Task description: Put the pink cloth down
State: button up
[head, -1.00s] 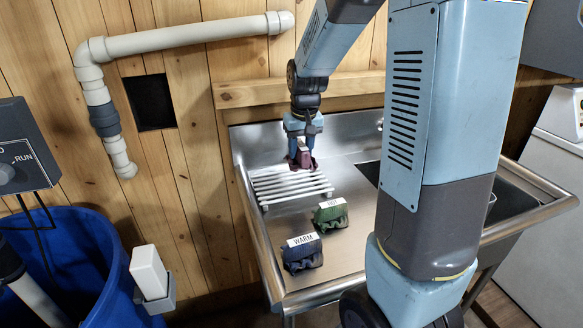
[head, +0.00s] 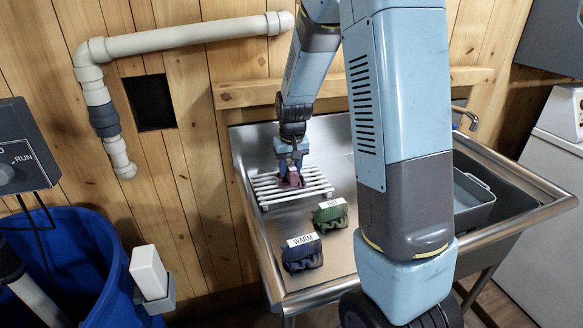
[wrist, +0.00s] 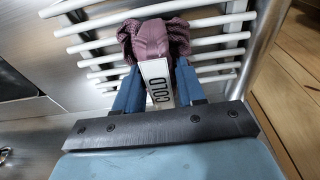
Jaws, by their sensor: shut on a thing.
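The pink cloth (head: 291,178) is a bunched, dusky-pink bundle over the white slatted rack (head: 322,190) on the steel sink's drainboard. In the wrist view, the cloth (wrist: 150,42) carries a white label reading COLD and lies in front of the rack bars. My gripper (head: 289,170) is shut on it, with blue fingers on both sides of the label. The cloth is at or just above the bars; I cannot tell whether it touches them.
A green cloth (head: 330,217) labelled HOT and a dark blue cloth (head: 303,257) labelled WARM sit on the drainboard in front of the rack. A grey tub (head: 470,200) stands in the basin at right. A wooden ledge (head: 240,95) runs behind the sink.

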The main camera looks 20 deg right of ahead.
aim_at(292, 168)
jog(key=shift+f, duration=0.1)
jog(key=o, duration=1.1)
notch_tip(292, 168, up, 12)
jog(key=s, duration=0.2)
jog(key=s+r+t, duration=0.1)
jog(key=s+r, duration=0.2)
jog(key=s, duration=0.5)
jog(key=s+r+t, duration=0.1)
jog(key=s+r, duration=0.3)
jog(key=s, duration=0.5)
jog(key=s+r+t, duration=0.1)
jog(key=s+r, duration=0.2)
jog(key=s, duration=0.6)
jog(key=shift+d+r+t, duration=0.15)
jog(key=shift+r+t, duration=0.1)
jog(key=shift+t, duration=0.15)
